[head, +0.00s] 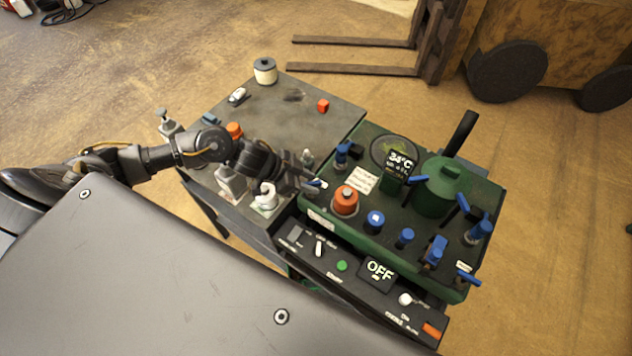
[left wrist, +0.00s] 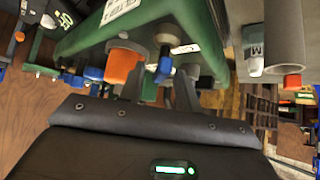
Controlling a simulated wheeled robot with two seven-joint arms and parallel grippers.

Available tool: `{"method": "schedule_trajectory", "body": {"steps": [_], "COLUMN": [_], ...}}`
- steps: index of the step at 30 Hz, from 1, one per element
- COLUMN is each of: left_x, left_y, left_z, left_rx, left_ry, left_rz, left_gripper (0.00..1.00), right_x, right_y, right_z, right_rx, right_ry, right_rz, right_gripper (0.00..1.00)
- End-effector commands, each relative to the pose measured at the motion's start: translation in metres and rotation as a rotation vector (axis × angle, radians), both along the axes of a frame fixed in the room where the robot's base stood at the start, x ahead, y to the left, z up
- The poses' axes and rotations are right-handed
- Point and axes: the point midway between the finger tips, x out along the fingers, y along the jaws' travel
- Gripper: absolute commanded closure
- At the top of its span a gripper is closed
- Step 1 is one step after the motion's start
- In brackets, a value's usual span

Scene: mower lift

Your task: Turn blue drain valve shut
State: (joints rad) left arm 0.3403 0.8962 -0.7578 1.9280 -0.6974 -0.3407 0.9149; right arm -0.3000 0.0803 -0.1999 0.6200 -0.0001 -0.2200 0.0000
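Several blue knobs and levers sit on the green machine (head: 325,218); I cannot tell for sure which is the drain valve. A small blue-tipped lever (head: 318,185) is at the machine's left edge, right at my left gripper (head: 308,181). In the left wrist view, a blue handle (left wrist: 163,68) shows just beyond and between the fingertips of my left gripper (left wrist: 160,82). The fingers are apart with a gap between them. Contact with the handle cannot be made out. My right gripper is not in view.
An orange cap (head: 345,201) stands close to the left gripper, also in the left wrist view (left wrist: 122,66). A control panel with an OFF display (head: 378,269) is in front. A grey bench (head: 290,110) with small parts lies behind the arm. Forklift tines (head: 355,69) are at the back.

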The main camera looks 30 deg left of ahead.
Motion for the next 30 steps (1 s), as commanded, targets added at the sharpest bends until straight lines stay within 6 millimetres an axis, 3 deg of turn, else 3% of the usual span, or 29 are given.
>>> {"method": "schedule_trajectory", "body": {"steps": [7,17,25,30], "left_x": [0.011,0.012,0.012,0.012], "left_y": [-0.015,-0.017,-0.017,-0.017], "left_z": [-0.018,-0.021,-0.021,-0.021], "left_rx": [-0.001,0.002,0.000,0.000], "left_ry": [-0.001,-0.001,-0.001,-0.001], "left_rz": [0.000,-0.001,-0.001,-0.002], "left_gripper": [0.66,0.66,1.00,1.00], "right_x": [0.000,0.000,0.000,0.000], "right_y": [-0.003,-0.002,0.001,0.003], "right_z": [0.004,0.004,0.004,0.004], "right_rx": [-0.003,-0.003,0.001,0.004], "right_ry": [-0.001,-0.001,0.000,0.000], "right_rz": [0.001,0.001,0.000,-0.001], "right_gripper": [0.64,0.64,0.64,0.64]}}
